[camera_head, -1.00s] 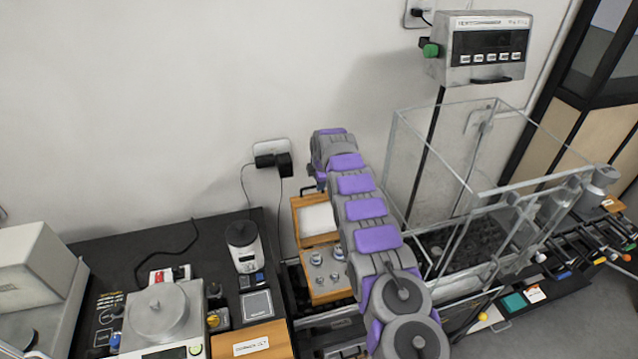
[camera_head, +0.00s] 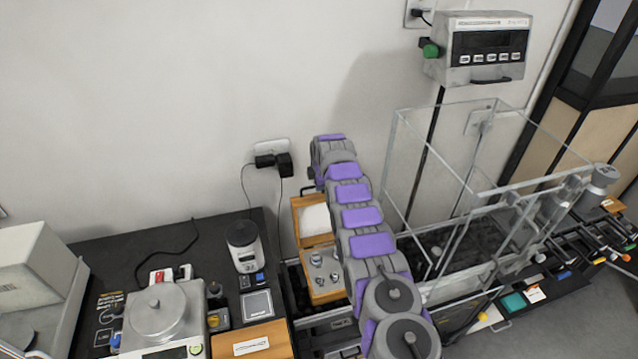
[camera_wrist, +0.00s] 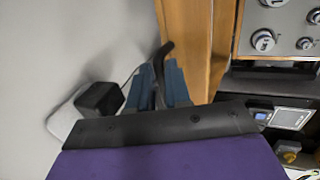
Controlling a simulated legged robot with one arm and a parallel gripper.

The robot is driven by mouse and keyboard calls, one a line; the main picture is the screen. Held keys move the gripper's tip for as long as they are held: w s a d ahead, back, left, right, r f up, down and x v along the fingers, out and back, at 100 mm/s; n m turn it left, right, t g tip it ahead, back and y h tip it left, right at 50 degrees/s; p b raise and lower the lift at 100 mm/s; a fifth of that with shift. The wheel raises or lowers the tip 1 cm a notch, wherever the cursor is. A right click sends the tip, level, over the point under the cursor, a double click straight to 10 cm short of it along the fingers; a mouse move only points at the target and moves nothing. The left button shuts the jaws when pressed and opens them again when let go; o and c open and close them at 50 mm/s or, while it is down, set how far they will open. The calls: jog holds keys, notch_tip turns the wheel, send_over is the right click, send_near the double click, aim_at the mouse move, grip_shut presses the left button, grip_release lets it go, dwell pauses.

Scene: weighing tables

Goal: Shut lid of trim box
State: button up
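The trim box (camera_head: 326,289) is a wooden case with several metal weights in its lower half. Its lid (camera_head: 298,219), with a white lining, stands open at the back. In the wrist view, the lid's wooden edge (camera_wrist: 185,40) runs upward beside my gripper, and the weights lie at upper right. My gripper (camera_wrist: 160,80) has its blue fingers close to that edge, on either side of a dark curved piece (camera_wrist: 165,52), perhaps a handle. I cannot tell whether they grip it. In the head view my arm hides the fingers and the box's right side.
A clear glass tank (camera_head: 430,190) stands right of my arm, with an indicator (camera_head: 488,48) above it.

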jog(key=shift+r, duration=0.1)
grip_shut()
jog(key=shift+w+r, duration=0.15)
jog(key=shift+r, duration=0.05)
